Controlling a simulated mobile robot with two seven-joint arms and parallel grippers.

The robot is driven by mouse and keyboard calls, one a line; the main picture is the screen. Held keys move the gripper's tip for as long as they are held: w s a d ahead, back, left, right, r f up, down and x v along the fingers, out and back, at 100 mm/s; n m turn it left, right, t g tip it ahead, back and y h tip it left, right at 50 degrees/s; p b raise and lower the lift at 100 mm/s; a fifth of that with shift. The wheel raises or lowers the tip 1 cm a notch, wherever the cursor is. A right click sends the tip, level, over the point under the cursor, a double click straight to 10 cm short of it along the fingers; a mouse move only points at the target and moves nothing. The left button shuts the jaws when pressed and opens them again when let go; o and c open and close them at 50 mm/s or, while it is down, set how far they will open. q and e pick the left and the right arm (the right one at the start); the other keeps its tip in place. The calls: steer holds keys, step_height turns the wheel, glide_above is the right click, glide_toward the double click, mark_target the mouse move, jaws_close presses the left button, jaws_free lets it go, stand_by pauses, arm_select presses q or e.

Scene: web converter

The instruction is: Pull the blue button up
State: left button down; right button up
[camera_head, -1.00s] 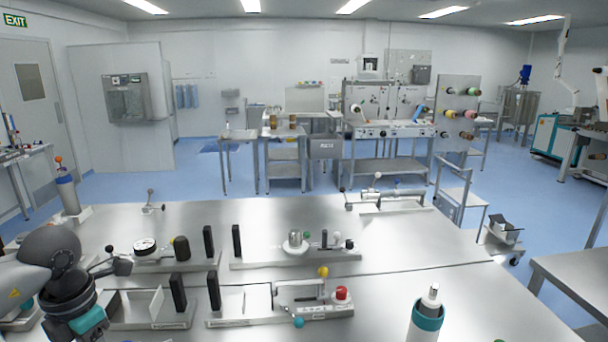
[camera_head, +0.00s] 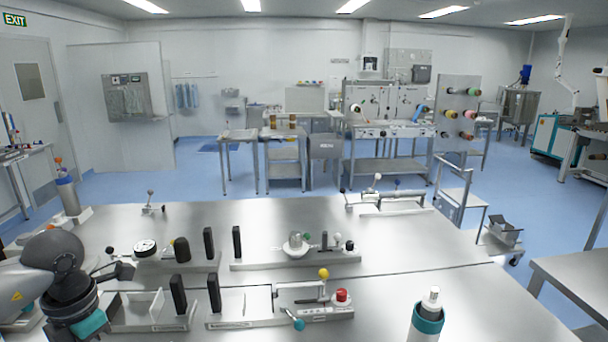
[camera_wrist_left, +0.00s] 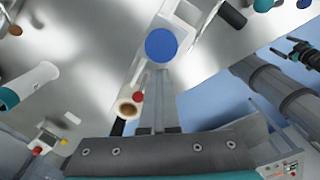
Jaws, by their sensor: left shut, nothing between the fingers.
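A round blue button (camera_wrist_left: 161,45) sits on a pale fixture in the left wrist view. My left gripper (camera_wrist_left: 160,68) is shut and empty. Its narrow fingers point at the button and their tips end at or just below its lower edge in the picture. I cannot tell whether they touch it. In the head view my left arm comes in at the lower left, and its fingers are hidden. I cannot pick out the blue button in the head view.
The steel table (camera_head: 400,255) carries fixtures with a red knob (camera_head: 342,295), a yellow knob (camera_head: 323,273) and a teal knob (camera_head: 299,324). Black upright posts (camera_head: 178,294) stand near my left arm.

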arm_select(q)
steer(key=shift+w+r+p, duration=0.1)
steer(key=shift+r+p, duration=0.25)
steer(key=shift+r, duration=0.35)
steer(key=c, duration=1.6)
jaws_free()
jaws_free()
step_height(320, 180, up, 6)
steer(key=p, duration=0.4)
steer(key=shift+f, duration=0.1)
